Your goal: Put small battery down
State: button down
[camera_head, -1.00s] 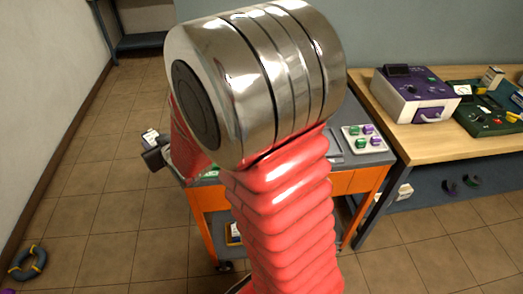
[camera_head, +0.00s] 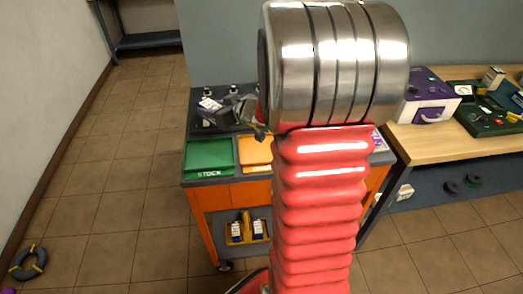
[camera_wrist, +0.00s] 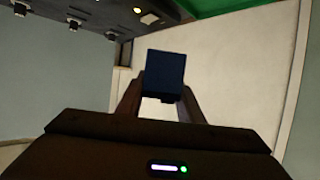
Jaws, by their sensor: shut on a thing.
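In the wrist view the battery is a dark blue block (camera_wrist: 165,74) between the two fingers. In the head view my gripper is over the dark back part of the cart top, behind the green STOCK tray (camera_head: 209,155). I cannot tell whether the battery touches the surface. My own arm hides the right part of the cart.
An orange tray (camera_head: 256,152) is right of the green one. Dark upright fittings (camera_head: 233,90) stand at the cart's back edge. A yellow carrier (camera_head: 247,232) with white-labelled items sits on the lower shelf. A wooden bench (camera_head: 433,141) with a purple-and-white device (camera_head: 428,100) is at right.

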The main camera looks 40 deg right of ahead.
jog(key=s+d+f+n+y, duration=0.1)
jog(key=s+d+f, duration=0.1)
jog(key=s+d, duration=0.8)
jog(key=shift+s+d, duration=0.35)
jog(key=shift+s, duration=0.65)
jog(key=shift+f, duration=2.9)
jog(key=shift+f, duration=2.05)
